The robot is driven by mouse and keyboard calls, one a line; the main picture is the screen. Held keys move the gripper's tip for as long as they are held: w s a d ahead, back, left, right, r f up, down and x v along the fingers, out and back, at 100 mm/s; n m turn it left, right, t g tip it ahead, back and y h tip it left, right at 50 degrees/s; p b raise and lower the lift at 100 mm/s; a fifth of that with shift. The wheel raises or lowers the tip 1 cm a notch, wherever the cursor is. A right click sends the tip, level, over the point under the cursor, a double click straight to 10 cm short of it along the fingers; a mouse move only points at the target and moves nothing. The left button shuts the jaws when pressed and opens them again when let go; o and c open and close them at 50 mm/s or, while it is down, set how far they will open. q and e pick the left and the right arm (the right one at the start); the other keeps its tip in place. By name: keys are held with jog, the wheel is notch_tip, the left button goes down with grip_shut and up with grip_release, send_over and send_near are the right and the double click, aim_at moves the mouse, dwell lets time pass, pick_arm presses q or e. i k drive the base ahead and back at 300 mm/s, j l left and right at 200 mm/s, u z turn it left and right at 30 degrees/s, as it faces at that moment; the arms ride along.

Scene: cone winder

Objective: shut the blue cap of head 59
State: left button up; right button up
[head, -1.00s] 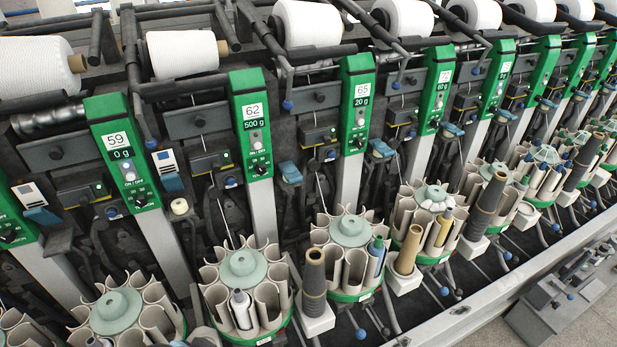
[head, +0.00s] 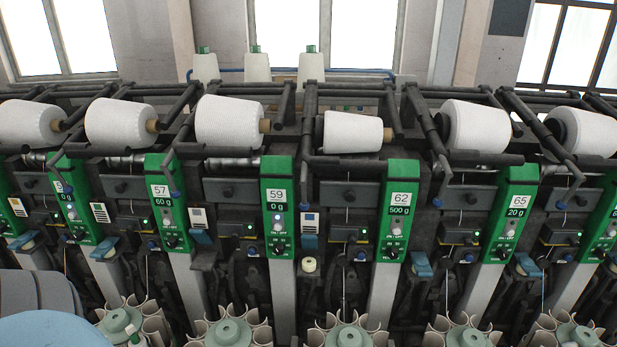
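The green panel of head 59 (head: 277,210) stands near the middle of the head view and reads 59 and 0 g. A small blue cap (head: 310,241) sits just right of this panel, under a white and blue label. It looks upright, close against the machine. A cream spool (head: 309,264) is just below it. Another blue cap (head: 200,237) sits left of the panel, beside head 57 (head: 161,205). The cap's exact angle is too small to tell. Neither of my grippers is in view.
Head 62 (head: 399,212) and head 65 (head: 516,213) stand to the right, with blue caps that look tilted outward. White yarn cones (head: 230,121) line the top. Round magazines (head: 229,334) with cream pockets stick out along the bottom edge. Windows are behind.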

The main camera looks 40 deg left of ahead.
aim_at(202, 237)
jog(key=u, duration=2.05)
jog(key=j+z, duration=0.35)
jog(key=j, duration=1.05)
